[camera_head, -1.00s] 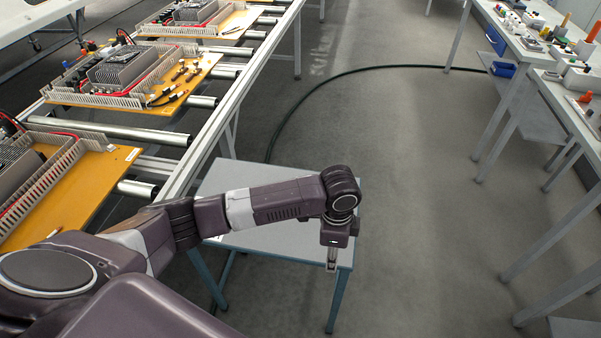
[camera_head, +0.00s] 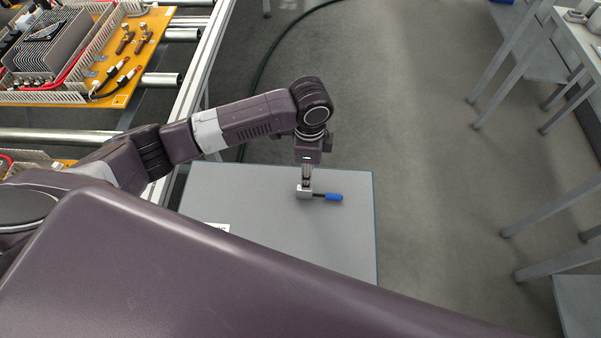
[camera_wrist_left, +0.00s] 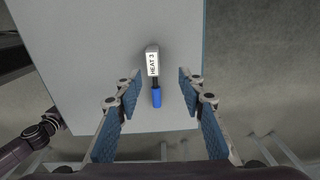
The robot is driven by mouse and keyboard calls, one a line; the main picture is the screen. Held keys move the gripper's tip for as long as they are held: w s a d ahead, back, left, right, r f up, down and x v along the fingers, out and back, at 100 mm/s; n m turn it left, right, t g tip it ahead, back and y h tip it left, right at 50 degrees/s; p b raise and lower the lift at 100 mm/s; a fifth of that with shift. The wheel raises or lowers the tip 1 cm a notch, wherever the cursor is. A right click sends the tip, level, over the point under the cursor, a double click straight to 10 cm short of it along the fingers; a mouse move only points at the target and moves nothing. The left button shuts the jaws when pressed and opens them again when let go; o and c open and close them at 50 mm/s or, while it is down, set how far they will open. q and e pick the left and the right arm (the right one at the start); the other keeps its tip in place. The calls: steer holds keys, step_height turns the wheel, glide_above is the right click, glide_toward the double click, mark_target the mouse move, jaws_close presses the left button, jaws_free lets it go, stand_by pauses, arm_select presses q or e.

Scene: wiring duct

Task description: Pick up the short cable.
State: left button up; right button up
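A short piece with a grey-white block marked "HEAT 3", a thin black middle and a blue end (camera_head: 333,197) lies on the grey table; it looks like the short cable. In the left wrist view it (camera_wrist_left: 156,97) lies between the fingers, blue end toward the bottom of the picture. My left gripper (camera_wrist_left: 158,84) is open and points down over it. In the head view my left gripper (camera_head: 306,184) overlaps the block end; I cannot tell whether it touches. My right gripper is not in view.
A roller conveyor with orange boards (camera_head: 125,60) stands at the left. White tables (camera_head: 583,45) stand at the right. My own body covers the near foreground.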

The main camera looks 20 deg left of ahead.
mark_target(320, 194)
arm_select(q)
steer(key=f, duration=0.1)
steer(key=s+f+p, duration=0.1)
steer(key=f, duration=0.1)
steer(key=shift+d+f, duration=0.1)
steer(key=shift+f, duration=0.15)
step_height(320, 194, down, 4)
steer(key=shift+s+r+p, duration=0.1)
steer(key=shift+s+p, duration=0.05)
steer(key=shift+p, duration=0.15)
steer(key=c, duration=0.7)
steer(key=shift+c, duration=1.1)
jaws_close()
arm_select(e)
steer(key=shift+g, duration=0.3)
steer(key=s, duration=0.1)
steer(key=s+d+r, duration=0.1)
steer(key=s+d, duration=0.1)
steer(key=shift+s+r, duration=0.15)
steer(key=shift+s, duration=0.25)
